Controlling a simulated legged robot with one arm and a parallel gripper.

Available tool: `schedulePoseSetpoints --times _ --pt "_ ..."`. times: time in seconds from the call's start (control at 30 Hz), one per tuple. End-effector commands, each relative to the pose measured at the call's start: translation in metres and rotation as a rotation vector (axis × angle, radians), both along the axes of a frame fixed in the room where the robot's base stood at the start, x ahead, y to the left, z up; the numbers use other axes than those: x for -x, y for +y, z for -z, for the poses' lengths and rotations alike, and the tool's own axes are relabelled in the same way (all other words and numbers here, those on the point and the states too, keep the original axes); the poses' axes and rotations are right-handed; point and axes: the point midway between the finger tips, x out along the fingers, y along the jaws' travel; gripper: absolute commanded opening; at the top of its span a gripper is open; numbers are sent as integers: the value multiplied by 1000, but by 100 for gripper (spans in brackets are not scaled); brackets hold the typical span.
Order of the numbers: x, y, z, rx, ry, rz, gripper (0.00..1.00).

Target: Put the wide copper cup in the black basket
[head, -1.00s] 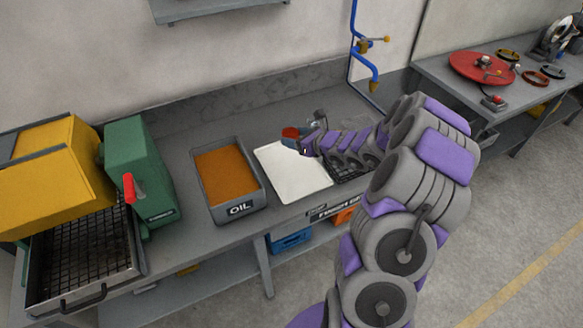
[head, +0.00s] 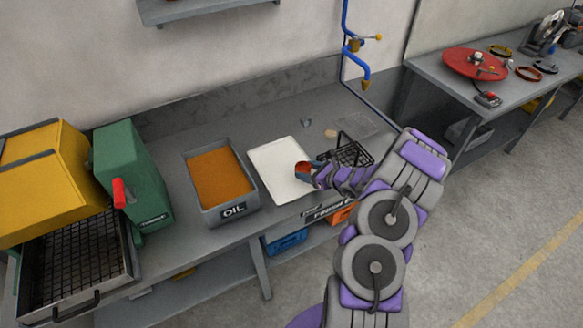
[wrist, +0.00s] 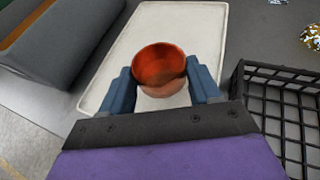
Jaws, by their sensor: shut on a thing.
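My gripper (wrist: 160,92) is shut on the wide copper cup (wrist: 161,66), with one blue finger on each side of it in the wrist view. The cup's round open mouth faces the camera. In the head view, the cup (head: 301,167) shows as a small reddish shape at the tip of my gripper (head: 306,172), over the right part of the white tray. The black basket (head: 347,157) is a wire basket on the bench, just right of and behind my gripper, partly hidden by my arm. It also shows at the right of the wrist view (wrist: 271,93).
The white tray (head: 271,160) lies on the bench (head: 290,118). Left of it stands an oil bin (head: 230,205). A small grey piece (head: 306,122) and a tan piece (head: 330,133) lie behind the basket. A blue pipe (head: 364,72) comes down at the back wall.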

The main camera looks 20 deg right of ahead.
Motion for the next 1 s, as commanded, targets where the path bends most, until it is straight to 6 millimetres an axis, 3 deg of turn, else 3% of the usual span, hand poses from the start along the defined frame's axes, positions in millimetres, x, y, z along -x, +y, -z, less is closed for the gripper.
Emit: schedulePoseSetpoints --times 0.2,0.4,0.57,0.8,1.0 --pt "-50 18 6 2 -2 -5 27" --pt "-77 22 8 -5 -3 -3 27" --pt "-82 21 12 -8 -2 0 27" --pt "-81 26 42 -3 1 -1 27" --pt "-81 27 42 -2 -1 -1 27"
